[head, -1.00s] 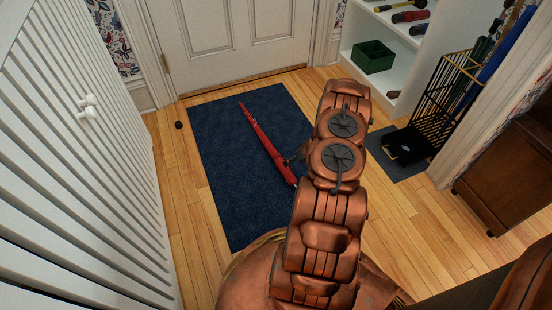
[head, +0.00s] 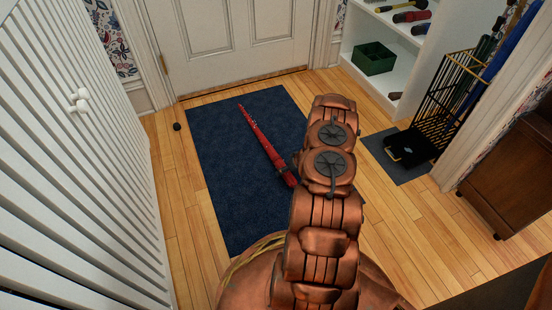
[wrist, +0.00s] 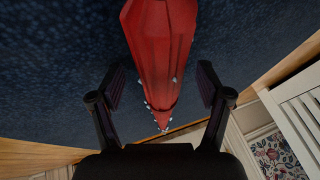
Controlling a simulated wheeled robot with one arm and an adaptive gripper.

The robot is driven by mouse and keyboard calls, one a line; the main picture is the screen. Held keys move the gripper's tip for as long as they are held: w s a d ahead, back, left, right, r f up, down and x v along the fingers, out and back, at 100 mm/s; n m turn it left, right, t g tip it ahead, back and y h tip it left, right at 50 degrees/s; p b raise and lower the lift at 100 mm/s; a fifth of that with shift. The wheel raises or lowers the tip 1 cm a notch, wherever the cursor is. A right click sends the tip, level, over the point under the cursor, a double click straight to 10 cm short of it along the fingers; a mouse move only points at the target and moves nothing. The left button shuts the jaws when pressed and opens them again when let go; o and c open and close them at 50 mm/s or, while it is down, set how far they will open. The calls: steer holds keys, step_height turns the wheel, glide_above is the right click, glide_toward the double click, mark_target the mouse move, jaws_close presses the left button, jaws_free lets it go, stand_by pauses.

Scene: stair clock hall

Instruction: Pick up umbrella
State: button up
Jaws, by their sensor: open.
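A red folded umbrella (head: 264,142) lies diagonally on the dark blue mat (head: 232,200) in the head view. Its lower right end is partly hidden by my arm. In the wrist view the umbrella (wrist: 160,50) fills the upper middle, its narrow end pointing down the picture. My gripper (wrist: 160,85) is open, with one black finger on each side of the umbrella's line. I see no finger touching it. In the head view my gripper is mostly hidden behind my arm.
A white slatted door (head: 75,170) stands at the left. A closed white door (head: 230,40) is at the back. A shelf with a green box (head: 373,57) and a wire umbrella stand (head: 450,95) are at the right. Bare wooden floor (head: 395,220) lies right of the mat.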

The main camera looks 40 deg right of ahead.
steer(key=shift+f, duration=0.2)
steer(key=shift+c, duration=0.4)
jaws_close()
stand_by(0.4)
